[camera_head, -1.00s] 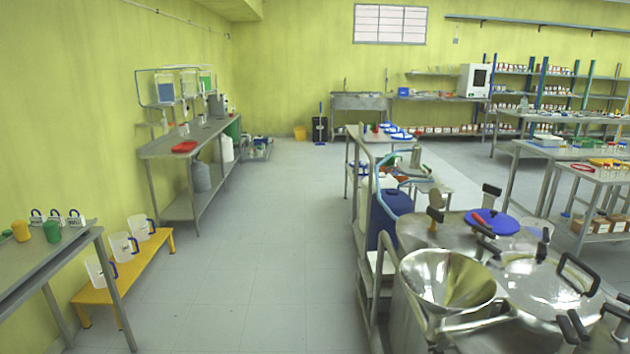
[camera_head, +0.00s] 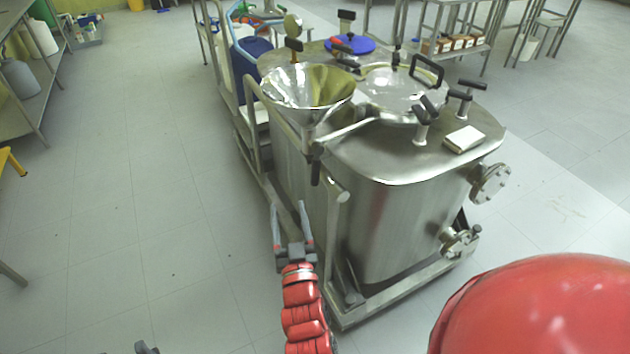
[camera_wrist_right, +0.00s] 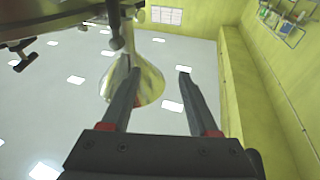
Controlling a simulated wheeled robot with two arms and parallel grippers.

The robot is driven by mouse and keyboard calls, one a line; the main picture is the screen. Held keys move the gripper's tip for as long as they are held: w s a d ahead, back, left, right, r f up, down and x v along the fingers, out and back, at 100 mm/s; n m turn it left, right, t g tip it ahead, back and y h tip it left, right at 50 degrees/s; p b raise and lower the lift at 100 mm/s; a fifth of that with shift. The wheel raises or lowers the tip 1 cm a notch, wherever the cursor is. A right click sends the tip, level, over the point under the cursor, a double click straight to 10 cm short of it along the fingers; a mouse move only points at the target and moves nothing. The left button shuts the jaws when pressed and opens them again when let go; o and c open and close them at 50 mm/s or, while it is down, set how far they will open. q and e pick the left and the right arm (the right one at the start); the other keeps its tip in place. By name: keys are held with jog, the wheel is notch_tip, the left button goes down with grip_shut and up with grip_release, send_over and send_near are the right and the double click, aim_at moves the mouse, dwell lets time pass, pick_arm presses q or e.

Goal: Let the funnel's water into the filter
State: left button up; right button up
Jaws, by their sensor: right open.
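The steel funnel (camera_head: 308,88) stands upright at the near left corner of the large steel vessel (camera_head: 400,215), which I take to be the filter. A pipe runs from below the funnel's cone toward the vessel's top. A black valve handle (camera_head: 316,171) hangs down under the funnel. My right gripper (camera_head: 288,205) is open and empty, below and left of the handle, apart from it. In the right wrist view, the open fingers (camera_wrist_right: 159,71) frame part of the funnel (camera_wrist_right: 150,85); the view looks upside down. A dark tip at the bottom edge may be my left gripper (camera_head: 146,347).
The vessel's top carries a round lid (camera_head: 395,88), black-handled clamps and a white block (camera_head: 464,139). Flanged ports (camera_head: 490,183) stick out on its right. A cart with a blue container (camera_head: 252,65) stands behind. The floor (camera_head: 160,220) to the left is clear.

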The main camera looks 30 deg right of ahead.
aim_at(316, 176)
jog(key=s+d+f+m+g+h, duration=0.2)
jog(key=d+f+g, duration=0.1)
jog(key=d+f, duration=0.25)
jog(key=x, duration=0.6)
jog(key=p+x, duration=0.1)
jog(key=x, duration=1)
jog(key=shift+w+d+r+p, duration=0.2)
jog(key=shift+d+p, duration=0.1)
jog(key=shift+d, duration=0.2)
jog(key=shift+c, duration=0.3)
grip_shut()
